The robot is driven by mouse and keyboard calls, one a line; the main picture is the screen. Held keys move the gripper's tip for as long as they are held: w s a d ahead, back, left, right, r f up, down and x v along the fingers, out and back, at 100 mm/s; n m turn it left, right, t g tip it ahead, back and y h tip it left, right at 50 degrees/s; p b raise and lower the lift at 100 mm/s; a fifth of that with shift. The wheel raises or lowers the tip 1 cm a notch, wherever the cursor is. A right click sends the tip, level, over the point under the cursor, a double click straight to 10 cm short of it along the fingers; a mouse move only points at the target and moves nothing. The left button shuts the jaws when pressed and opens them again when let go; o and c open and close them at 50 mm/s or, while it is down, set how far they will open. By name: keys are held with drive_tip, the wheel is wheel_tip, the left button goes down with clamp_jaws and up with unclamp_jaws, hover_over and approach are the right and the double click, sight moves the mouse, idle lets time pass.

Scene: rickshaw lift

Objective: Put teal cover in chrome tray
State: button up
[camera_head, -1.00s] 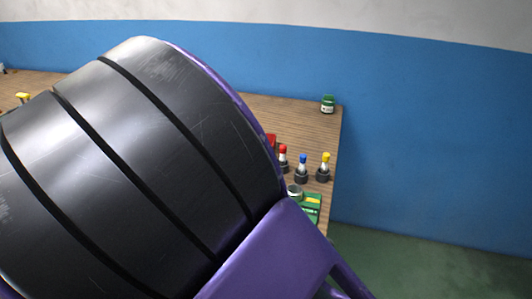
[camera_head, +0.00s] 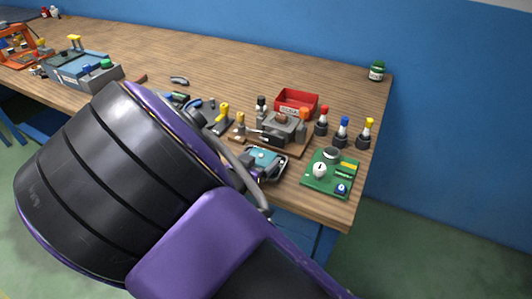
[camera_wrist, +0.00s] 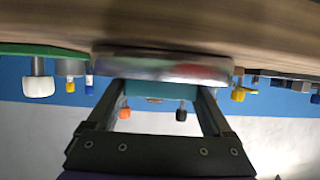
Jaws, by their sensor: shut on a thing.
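The teal cover (camera_wrist: 160,91) is between the two fingers of my gripper (camera_wrist: 161,88) in the wrist view, and the gripper is shut on it. The shiny chrome tray (camera_wrist: 165,63) lies just beyond the fingertips, right against the cover's edge in that view. I cannot tell whether the cover rests in the tray or is slightly apart from it. In the head view the teal cover (camera_head: 264,158) shows at the table's front edge, with a bright metal rim around part of it. My arm hides most of the gripper there.
A green board (camera_head: 318,184) with knobs lies to the right on the wooden table (camera_head: 200,60). A grey vise-like fixture (camera_head: 283,128), a red bin (camera_head: 297,100) and several colour-capped bottles stand close behind. The table's back middle is clear.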

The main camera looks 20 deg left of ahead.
drive_tip(key=shift+r, duration=0.1)
drive_tip(key=o, duration=1.3)
drive_tip(key=shift+f, duration=0.2)
drive_tip(key=shift+r, duration=0.15)
drive_tip(key=shift+s+r, duration=0.2)
drive_tip(key=shift+s, duration=0.05)
drive_tip(key=p+v, duration=0.2)
drive_tip(key=v, duration=0.9)
drive_tip(key=shift+s+d, duration=0.1)
drive_tip(key=shift+s, duration=0.15)
